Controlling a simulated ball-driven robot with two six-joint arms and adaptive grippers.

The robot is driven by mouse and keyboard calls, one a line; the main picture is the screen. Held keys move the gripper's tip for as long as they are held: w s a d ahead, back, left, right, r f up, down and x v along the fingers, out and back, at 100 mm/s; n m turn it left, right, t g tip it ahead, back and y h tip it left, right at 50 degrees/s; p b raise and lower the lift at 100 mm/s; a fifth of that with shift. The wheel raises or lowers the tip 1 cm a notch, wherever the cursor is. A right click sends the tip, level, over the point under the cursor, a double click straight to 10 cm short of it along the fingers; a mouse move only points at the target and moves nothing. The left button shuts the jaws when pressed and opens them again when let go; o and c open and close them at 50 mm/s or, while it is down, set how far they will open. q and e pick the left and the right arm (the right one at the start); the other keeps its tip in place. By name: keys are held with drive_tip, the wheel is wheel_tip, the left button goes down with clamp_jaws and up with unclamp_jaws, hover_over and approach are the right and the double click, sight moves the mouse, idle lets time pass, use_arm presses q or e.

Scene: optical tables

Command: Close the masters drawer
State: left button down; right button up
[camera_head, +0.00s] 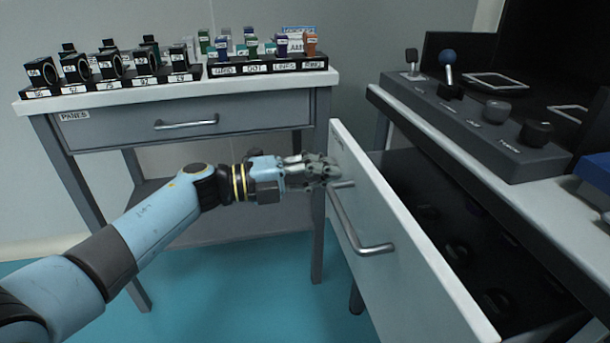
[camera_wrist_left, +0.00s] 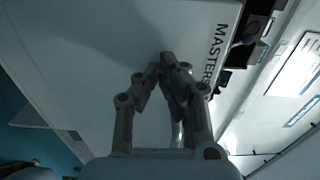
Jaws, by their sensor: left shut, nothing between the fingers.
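The masters drawer (camera_head: 400,255) stands pulled open from the table at the right in the head view. Its front is white with a grey bar handle (camera_head: 362,225), and its dark inside shows. In the left wrist view its white front (camera_wrist_left: 90,60) carries the word MASTERS. My left gripper (camera_head: 335,170) is shut and empty, at the drawer front by the far end of the handle. In the left wrist view the closed fingertips (camera_wrist_left: 168,62) are close to the front, near the lettering; I cannot tell if they touch. My right gripper does not show.
A grey table with a shut PANES drawer (camera_head: 185,128) stands at the back left, with labelled racks of black mounts and coloured pieces on top. A control box (camera_head: 470,125) with knobs sits on the right table above the open drawer. Teal floor (camera_head: 240,290) is clear between.

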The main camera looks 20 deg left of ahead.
sight(395, 162)
use_arm(q)
drive_tip(key=b+x, duration=0.1)
drive_tip(key=x, duration=1.2)
drive_tip(key=shift+w+d+b, duration=0.15)
drive_tip(key=shift+w+b, duration=0.05)
drive_tip(key=shift+b, duration=0.15)
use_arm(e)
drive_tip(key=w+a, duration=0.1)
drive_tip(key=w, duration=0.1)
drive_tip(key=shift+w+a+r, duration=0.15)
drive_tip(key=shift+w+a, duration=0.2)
use_arm(q)
drive_tip(key=shift+d+r, duration=0.1)
drive_tip(key=shift+r, duration=0.05)
